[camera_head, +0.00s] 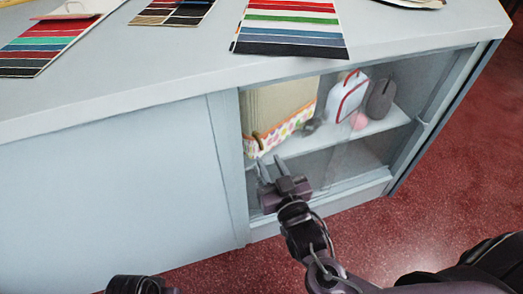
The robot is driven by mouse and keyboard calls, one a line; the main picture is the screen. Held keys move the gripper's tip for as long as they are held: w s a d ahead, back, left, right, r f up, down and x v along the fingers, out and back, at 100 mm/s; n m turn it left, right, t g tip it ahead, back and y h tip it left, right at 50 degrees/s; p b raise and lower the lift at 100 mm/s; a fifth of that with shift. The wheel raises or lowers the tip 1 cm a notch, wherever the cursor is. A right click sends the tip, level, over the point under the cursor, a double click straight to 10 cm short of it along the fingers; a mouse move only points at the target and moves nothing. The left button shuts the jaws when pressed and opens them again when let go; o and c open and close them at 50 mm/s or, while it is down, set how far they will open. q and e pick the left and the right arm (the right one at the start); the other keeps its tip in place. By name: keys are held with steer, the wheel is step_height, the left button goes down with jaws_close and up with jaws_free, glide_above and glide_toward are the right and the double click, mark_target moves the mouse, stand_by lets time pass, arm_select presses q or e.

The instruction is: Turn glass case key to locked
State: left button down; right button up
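The glass case (355,165) is the glazed right part of the grey counter front. My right gripper (270,163) is in front of its lower left part, with its two fingers apart and nothing visible between them. A small brownish piece (257,138) shows just above the fingertips, near the left frame of the glass. I cannot tell whether it is the key, or which way any key is turned.
Behind the glass are a box with a dotted front (290,130), a white and red bag (346,95), a dark rounded object (381,97) and a pink ball (358,121). Striped swatch cards (292,25) lie on the countertop (170,70). Red floor (460,170) is clear at right.

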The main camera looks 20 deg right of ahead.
mark_target(262, 147)
steer(key=w, duration=0.6)
steer(key=shift+w+a+b, duration=0.15)
steer(key=shift+w+b, duration=0.15)
steer(key=shift+w, duration=0.1)
jaws_close()
